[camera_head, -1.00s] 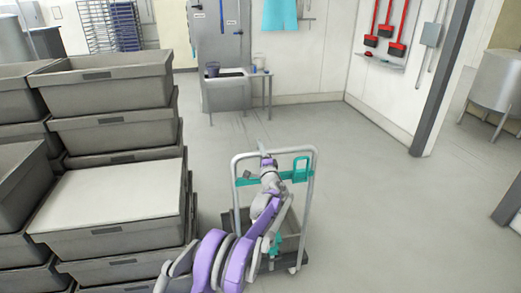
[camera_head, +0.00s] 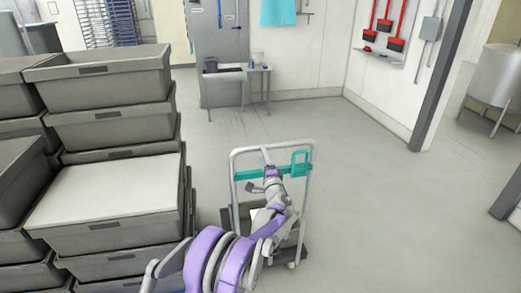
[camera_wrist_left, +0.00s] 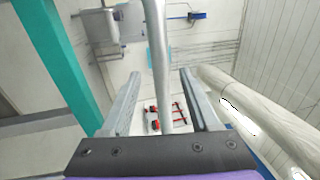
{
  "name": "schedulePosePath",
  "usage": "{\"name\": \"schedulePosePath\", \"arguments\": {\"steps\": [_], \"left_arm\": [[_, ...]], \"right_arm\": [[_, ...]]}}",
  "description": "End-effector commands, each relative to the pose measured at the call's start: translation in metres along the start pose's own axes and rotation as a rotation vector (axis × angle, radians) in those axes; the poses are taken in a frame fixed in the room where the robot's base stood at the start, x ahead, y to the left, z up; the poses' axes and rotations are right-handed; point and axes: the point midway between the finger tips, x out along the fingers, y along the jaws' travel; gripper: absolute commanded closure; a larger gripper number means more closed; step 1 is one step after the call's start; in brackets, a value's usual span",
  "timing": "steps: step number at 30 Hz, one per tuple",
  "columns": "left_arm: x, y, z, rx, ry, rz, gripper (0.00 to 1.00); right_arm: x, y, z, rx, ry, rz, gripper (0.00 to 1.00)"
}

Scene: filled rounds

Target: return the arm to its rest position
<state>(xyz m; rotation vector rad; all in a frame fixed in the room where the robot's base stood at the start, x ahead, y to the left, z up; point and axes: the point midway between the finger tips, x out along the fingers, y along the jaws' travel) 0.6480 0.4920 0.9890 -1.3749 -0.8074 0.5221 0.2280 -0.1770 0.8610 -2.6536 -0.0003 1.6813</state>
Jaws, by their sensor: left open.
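My left arm, purple and grey, reaches up from the bottom of the head view. Its left gripper (camera_head: 266,158) is at the upper frame of a push cart (camera_head: 313,190). In the left wrist view the two grey fingers (camera_wrist_left: 160,78) stand wide apart. A pale round bar (camera_wrist_left: 158,45) shows in the gap between them; I cannot tell whether it touches either finger. A teal bar (camera_wrist_left: 55,55) runs along the left of that view. My arm hides part of the cart's low bed. My right gripper is not in view.
Stacked grey crates (camera_head: 105,235) rise close to my arm's left. A small table (camera_head: 257,80) stands by the back wall. Red tools (camera_head: 384,30) hang on the wall. A steel vessel (camera_head: 497,77) is at the far right. The floor right of the cart is clear.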

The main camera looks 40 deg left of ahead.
Motion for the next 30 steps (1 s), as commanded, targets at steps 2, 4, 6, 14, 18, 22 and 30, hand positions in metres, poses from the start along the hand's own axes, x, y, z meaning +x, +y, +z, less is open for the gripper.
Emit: {"name": "schedulePosePath", "arguments": {"steps": [2,4,6,14,18,22,30], "left_arm": [[-0.012,0.000,0.000,0.000,0.000,0.000,0.38],[-0.019,0.000,0.000,-0.001,0.001,0.001,0.38],[-0.023,0.000,0.000,-0.001,0.000,0.001,0.38],[-0.025,0.000,0.000,0.000,-0.001,0.000,0.38],[-0.025,0.000,0.000,0.000,-0.001,0.000,0.38],[-0.025,0.000,0.000,0.000,-0.001,0.000,0.38],[-0.049,-0.026,0.017,-0.103,-0.058,0.106,0.38]], "right_arm": [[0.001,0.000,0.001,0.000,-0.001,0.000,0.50],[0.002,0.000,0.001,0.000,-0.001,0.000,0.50],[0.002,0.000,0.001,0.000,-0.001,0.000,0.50],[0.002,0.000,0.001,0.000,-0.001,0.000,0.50],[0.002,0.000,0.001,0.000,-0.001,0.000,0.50],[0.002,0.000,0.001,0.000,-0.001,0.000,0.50],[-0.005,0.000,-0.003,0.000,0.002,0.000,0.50]]}}
